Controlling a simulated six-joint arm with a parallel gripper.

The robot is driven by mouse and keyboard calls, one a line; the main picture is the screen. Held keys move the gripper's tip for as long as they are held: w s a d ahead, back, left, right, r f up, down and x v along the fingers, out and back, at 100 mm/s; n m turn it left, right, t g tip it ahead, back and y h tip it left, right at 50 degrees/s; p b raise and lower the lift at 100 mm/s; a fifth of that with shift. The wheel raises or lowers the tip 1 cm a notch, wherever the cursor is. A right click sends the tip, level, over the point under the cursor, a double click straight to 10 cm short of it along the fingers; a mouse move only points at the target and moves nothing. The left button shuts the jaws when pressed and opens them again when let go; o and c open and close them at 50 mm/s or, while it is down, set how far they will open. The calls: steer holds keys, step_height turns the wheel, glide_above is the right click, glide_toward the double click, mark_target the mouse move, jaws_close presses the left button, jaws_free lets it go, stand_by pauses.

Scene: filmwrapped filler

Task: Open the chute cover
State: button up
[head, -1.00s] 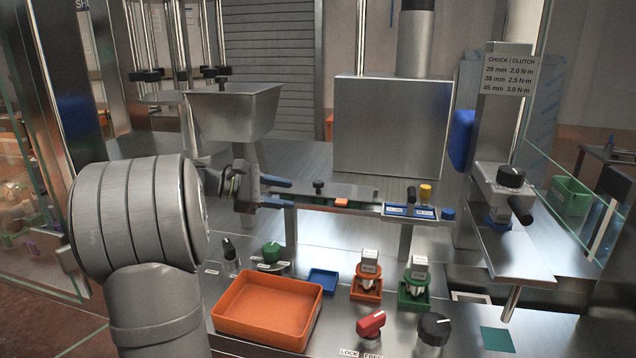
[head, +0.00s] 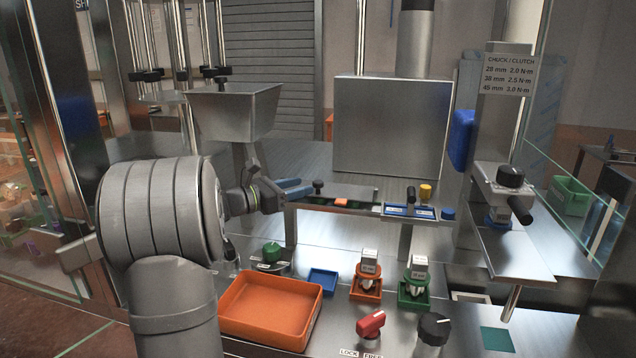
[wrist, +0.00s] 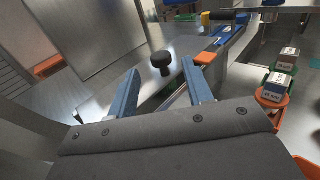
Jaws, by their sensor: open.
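The chute cover (head: 352,192) is a flat grey metal plate on the narrow chute in the middle of the head view. A black knob (head: 318,187) stands upright near its left end and also shows in the wrist view (wrist: 161,62). My gripper (head: 304,188) is open, with two blue fingers pointing right at the knob from the left. In the wrist view my gripper (wrist: 160,72) has the knob in line with the gap between its fingertips. I cannot tell whether either finger touches the knob.
An orange block (head: 341,202) sits at the chute's front edge. A blue tray (head: 410,214) with a black handle lies at its right end. A steel hopper (head: 233,112) stands behind my gripper. A large metal box (head: 390,125) stands behind the chute. An orange bin (head: 270,309) lies in front.

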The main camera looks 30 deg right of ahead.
mark_target(314, 183)
steer(key=d, duration=0.6)
steer(key=shift+d, duration=0.2)
steer(key=shift+c, duration=0.3)
jaws_close()
